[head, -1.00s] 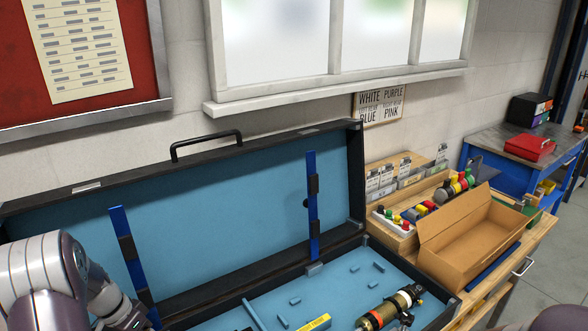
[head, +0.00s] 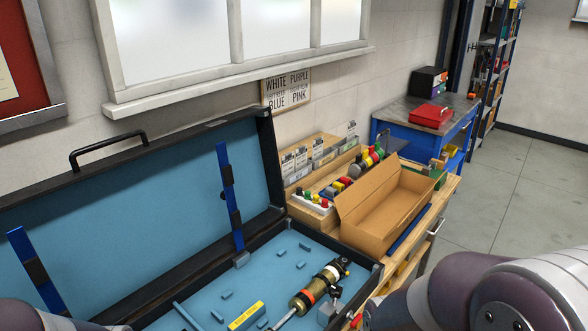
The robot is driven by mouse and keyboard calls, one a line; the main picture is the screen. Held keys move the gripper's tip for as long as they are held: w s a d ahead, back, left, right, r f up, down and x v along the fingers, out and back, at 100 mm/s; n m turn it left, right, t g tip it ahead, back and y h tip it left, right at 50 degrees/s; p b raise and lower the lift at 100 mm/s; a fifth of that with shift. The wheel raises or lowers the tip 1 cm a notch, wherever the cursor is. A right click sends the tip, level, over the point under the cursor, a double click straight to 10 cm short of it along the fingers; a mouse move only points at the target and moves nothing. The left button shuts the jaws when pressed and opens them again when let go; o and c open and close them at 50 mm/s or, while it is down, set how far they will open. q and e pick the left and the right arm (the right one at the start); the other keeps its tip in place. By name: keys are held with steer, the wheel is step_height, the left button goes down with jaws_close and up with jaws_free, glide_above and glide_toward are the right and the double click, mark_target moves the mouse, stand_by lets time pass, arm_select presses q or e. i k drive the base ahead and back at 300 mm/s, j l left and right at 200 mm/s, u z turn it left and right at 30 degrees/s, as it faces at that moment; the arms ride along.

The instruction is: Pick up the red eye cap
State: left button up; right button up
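A red cap (head: 324,203) is at the strip's right end. The caps are too small to tell which one is the eye cap. Another small red piece (head: 355,320) shows at the bottom, by the case's right edge, partly hidden near my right arm. My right arm fills the lower right corner and a bit of my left arm shows at the lower left. Neither gripper's fingers are in view.
An open black case (head: 372,283) with blue lining holds a shock absorber (head: 313,289) and a yellow-labelled block (head: 246,316). An open cardboard box (head: 392,215) stands right of the strip. Colourful rolls (head: 370,160) sit behind. A red box (head: 433,116) rests on the far blue bench.

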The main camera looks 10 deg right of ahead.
mark_target(325, 205)
steer(key=u, duration=1.35)
steer(key=z, duration=1.85)
steer(key=i+l+u, duration=0.3)
steer(key=i+l, duration=0.2)
steer(key=l, duration=0.15)
steer(key=i+l+u, duration=0.2)
steer(key=l, duration=0.15)
steer(key=i+l+u, duration=0.15)
steer(key=l, duration=0.25)
steer(key=i+l+u, duration=0.15)
steer(key=l, duration=0.25)
steer(key=i, duration=0.45)
steer(key=i+l, duration=0.1)
steer(key=l, duration=0.4)
